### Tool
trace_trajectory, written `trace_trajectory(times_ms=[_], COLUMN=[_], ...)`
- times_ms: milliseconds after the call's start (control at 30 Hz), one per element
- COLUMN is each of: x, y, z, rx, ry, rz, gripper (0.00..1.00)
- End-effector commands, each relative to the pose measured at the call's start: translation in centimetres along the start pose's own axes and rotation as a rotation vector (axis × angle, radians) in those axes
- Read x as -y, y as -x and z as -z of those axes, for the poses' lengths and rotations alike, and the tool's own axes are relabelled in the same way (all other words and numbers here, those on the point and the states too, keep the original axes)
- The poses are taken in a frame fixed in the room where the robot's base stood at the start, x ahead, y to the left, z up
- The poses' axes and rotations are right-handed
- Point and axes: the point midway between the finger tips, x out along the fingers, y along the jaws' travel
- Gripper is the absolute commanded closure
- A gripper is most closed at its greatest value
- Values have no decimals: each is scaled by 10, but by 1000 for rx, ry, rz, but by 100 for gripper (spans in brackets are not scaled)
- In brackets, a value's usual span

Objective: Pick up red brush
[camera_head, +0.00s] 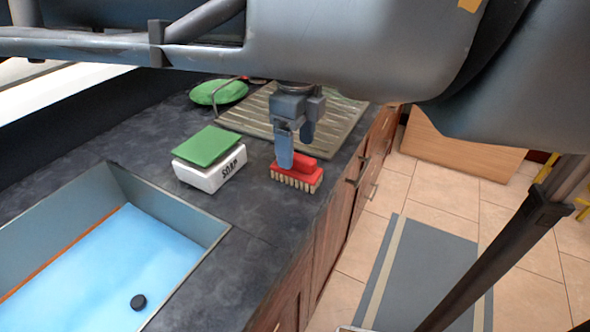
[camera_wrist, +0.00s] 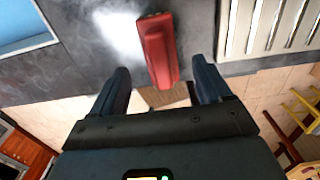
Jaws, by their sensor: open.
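The red brush (camera_head: 298,176) lies bristles down on the dark countertop near its front edge, with pale bristles along its lower side. My gripper (camera_head: 295,160) points down over the brush in the head view, and one finger hides part of it. In the wrist view the red brush (camera_wrist: 159,50) shows between and beyond the two fingertips of my gripper (camera_wrist: 163,80). The fingers are apart with a gap on each side of the brush, and nothing is held. I cannot tell the exact height of the fingertips over the brush.
A white soap box (camera_head: 212,173) with a green sponge (camera_head: 206,146) on it stands left of the brush. A sink (camera_head: 110,255) of blue water is at lower left. A ridged drainboard (camera_head: 257,115) and a green item (camera_head: 219,92) lie behind. Cabinet handles (camera_head: 364,185) stick out from the front.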

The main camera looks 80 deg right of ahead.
Motion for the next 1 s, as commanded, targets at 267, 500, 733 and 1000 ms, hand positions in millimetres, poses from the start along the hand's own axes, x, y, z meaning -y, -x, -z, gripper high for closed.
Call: trace_trajectory(times_ms=[267, 500, 733, 1000], x=[0, 1, 1, 1], y=[-33, -58, -59, -59], z=[0, 0, 0, 0], rx=[-2, -1, -1, 0], ry=[0, 0, 0, 0], rz=[0, 4, 4, 4], gripper=[22, 22, 22, 47])
